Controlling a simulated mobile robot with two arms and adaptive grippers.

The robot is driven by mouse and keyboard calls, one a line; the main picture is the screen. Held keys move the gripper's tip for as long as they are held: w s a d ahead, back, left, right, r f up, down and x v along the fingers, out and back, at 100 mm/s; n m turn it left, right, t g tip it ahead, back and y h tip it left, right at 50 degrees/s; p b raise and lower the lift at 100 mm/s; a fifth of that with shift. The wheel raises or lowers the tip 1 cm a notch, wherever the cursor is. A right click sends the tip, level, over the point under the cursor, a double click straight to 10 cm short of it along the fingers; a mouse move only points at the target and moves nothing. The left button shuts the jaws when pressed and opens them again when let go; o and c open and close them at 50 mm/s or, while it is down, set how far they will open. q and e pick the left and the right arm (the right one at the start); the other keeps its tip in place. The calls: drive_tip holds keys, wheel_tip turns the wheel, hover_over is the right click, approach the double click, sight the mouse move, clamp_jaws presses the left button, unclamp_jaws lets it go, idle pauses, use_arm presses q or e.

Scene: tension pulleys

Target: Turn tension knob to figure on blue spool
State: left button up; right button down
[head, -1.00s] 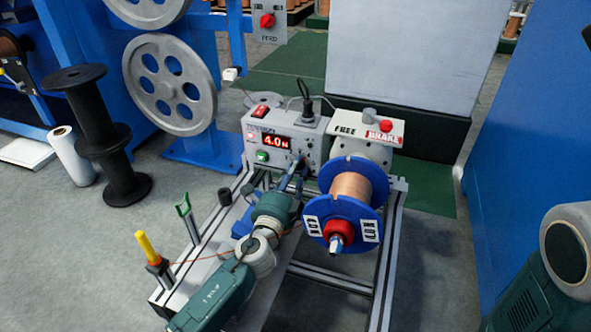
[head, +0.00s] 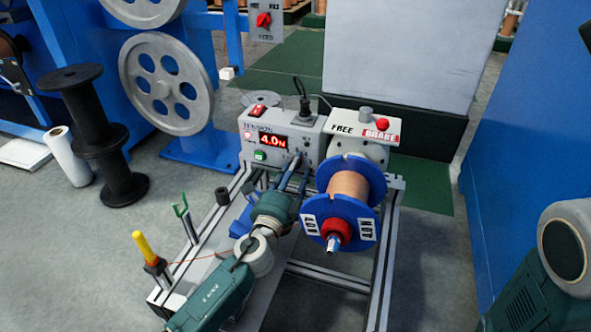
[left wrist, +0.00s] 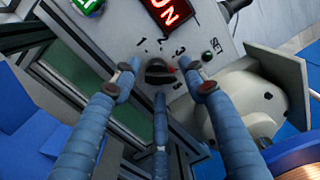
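The tension box (head: 285,143) has a red display (head: 273,141) reading 4.0 N. In the head view, the gripper (head: 292,172) hides the knob. The blue spool (head: 337,203) holds copper wire and bears white labels (head: 309,225), too tilted to read surely. My right gripper is not in view.
A FREE/BRAKE panel (head: 366,128) with a red knob stands behind the spool. A yellow-handled tool (head: 143,247) and a green fork (head: 182,212) stand on the frame at left. A black reel (head: 97,140) stands on the floor. A green button (left wrist: 88,5) sits near the display.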

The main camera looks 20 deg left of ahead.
sight(300, 131)
use_arm(q)
drive_tip(key=shift+a+r, duration=0.1)
wheel_tip(300, 131, up, 10)
drive_tip(key=shift+f, duration=0.1)
idle(0.3)
